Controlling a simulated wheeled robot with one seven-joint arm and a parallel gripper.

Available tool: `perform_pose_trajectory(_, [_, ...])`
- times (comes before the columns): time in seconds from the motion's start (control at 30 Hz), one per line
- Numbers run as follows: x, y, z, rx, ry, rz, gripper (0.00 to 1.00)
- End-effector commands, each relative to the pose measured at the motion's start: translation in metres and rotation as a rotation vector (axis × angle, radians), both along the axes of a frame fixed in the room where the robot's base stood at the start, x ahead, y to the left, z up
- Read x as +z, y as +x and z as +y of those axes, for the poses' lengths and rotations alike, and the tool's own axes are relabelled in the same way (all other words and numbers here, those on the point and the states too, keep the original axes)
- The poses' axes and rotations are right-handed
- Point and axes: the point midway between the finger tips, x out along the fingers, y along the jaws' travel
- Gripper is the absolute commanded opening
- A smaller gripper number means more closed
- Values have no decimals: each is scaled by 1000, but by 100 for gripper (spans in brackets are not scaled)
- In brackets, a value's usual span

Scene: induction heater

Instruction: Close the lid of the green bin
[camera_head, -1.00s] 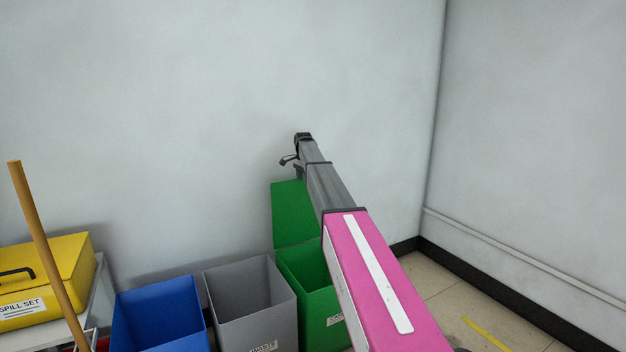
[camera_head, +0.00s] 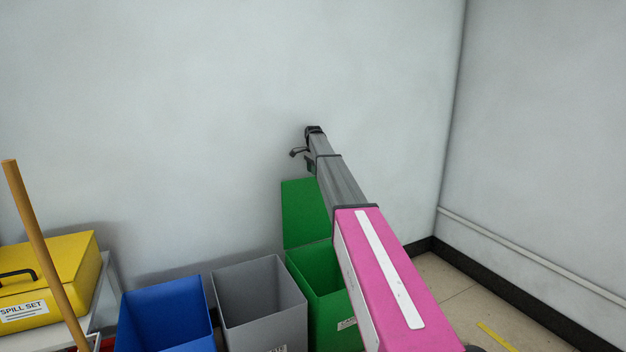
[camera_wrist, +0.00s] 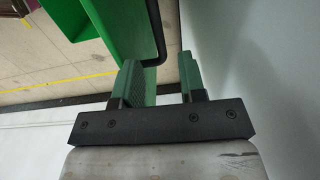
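The green bin (camera_head: 330,318) stands on the floor against the wall, at the right end of the bin row. Its green lid (camera_head: 302,215) is raised upright behind the open top, close to the wall. My arm hides part of the bin and of the lid's right side. My gripper (camera_head: 297,153) is above the lid's top edge, near the wall. In the wrist view my gripper (camera_wrist: 160,75) has its two fingers apart with a gap between them, and it appears empty. The green bin (camera_wrist: 68,14) and lid (camera_wrist: 142,25) show beyond the fingers there. Contact with the lid cannot be told.
A grey bin (camera_head: 262,325) and a blue bin (camera_head: 165,320) stand left of the green one. A yellow spill-set box (camera_head: 70,262) and a wooden pole (camera_head: 35,235) are at far left. The wall (camera_head: 200,100) is close behind; a corner lies at right.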

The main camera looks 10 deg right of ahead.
Motion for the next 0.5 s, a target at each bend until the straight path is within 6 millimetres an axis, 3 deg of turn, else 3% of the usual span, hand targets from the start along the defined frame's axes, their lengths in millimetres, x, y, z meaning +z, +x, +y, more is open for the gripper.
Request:
perform_pose_trajectory(0.2, [-34, 0, 0, 0, 0, 1, 38])
perform_pose_trajectory(0.5, [-44, 1, 0, 0, 0, 0, 38])
